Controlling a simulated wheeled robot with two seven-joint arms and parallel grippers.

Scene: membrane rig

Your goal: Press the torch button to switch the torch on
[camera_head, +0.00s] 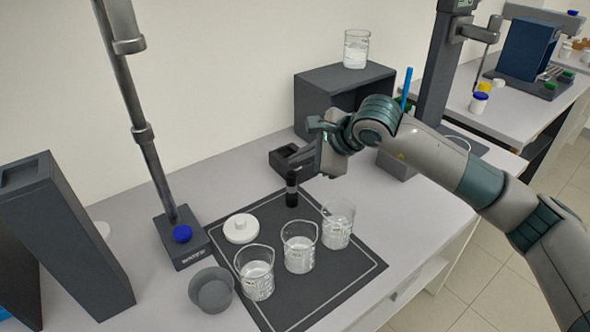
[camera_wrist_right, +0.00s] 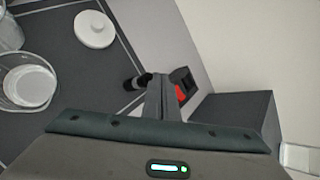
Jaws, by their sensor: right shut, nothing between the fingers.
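A small black cylinder, which looks like the torch (camera_head: 291,190), stands upright on the dark mat near its back corner. In the right wrist view the torch (camera_wrist_right: 134,83) shows just left of my fingertips. Its button cannot be made out. My right gripper (camera_head: 305,156) is above and behind the torch, by the small dark open holder (camera_head: 283,157). In the right wrist view the gripper (camera_wrist_right: 160,78) is shut and empty. A gap to the torch seems to show, but contact cannot be ruled out. My left gripper is out of view.
Three glass beakers (camera_head: 299,253) and a white lid-like disc (camera_head: 241,229) are on the mat (camera_head: 345,283). A dark box (camera_head: 318,88) bearing another beaker (camera_head: 356,49) stands behind. A stand (camera_head: 182,245) rises at left. A red part (camera_wrist_right: 181,93) shows beside the fingers.

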